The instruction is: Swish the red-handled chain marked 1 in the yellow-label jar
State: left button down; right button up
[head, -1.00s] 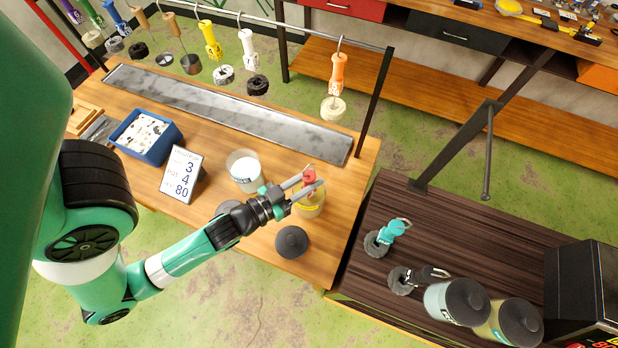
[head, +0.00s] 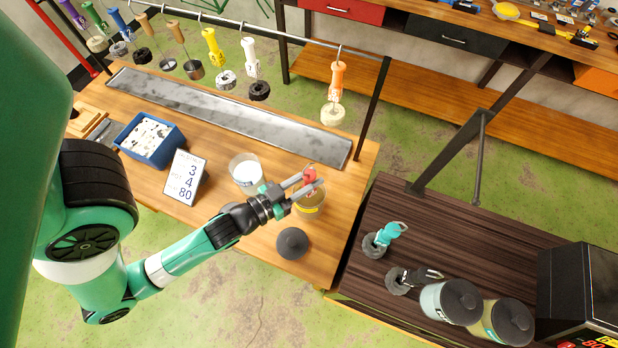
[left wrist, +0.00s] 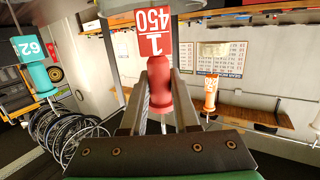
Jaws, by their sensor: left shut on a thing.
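The red-handled chain tool (head: 309,176) is held upright in my left gripper (head: 303,186), at the mouth of the yellow-label jar (head: 311,204). In the left wrist view the red handle (left wrist: 160,86) stands between the two fingers, with a red tag showing 1 and 450 above it. The chain under the handle is hidden by the jar and gripper, so I cannot tell how deep it hangs. The jar stands on the wooden table, open at the top. My right gripper is not seen.
A second open jar (head: 245,171) stands left of the gripper. A dark lid (head: 293,243) lies in front. A number sign (head: 184,177) and blue bin (head: 150,140) are further left. Other handled chains hang on the rail (head: 290,36) behind. A teal-handled chain (head: 383,238) lies on the dark bench.

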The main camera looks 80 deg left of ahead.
pick_arm(q)
jog(key=shift+r, duration=0.8)
notch_tip(320, 180, down, 4)
jog(key=b, duration=0.4)
jog(key=shift+f, duration=0.25)
notch_tip(320, 180, up, 5)
jog(key=p, duration=0.4)
jog(key=shift+f, duration=0.2)
jog(key=shift+f+b, duration=2.15)
jog(key=shift+f, duration=0.15)
notch_tip(320, 180, up, 15)
jog(key=p, duration=1.4)
jog(key=shift+r+p, duration=0.15)
jog(key=shift+p, duration=0.2)
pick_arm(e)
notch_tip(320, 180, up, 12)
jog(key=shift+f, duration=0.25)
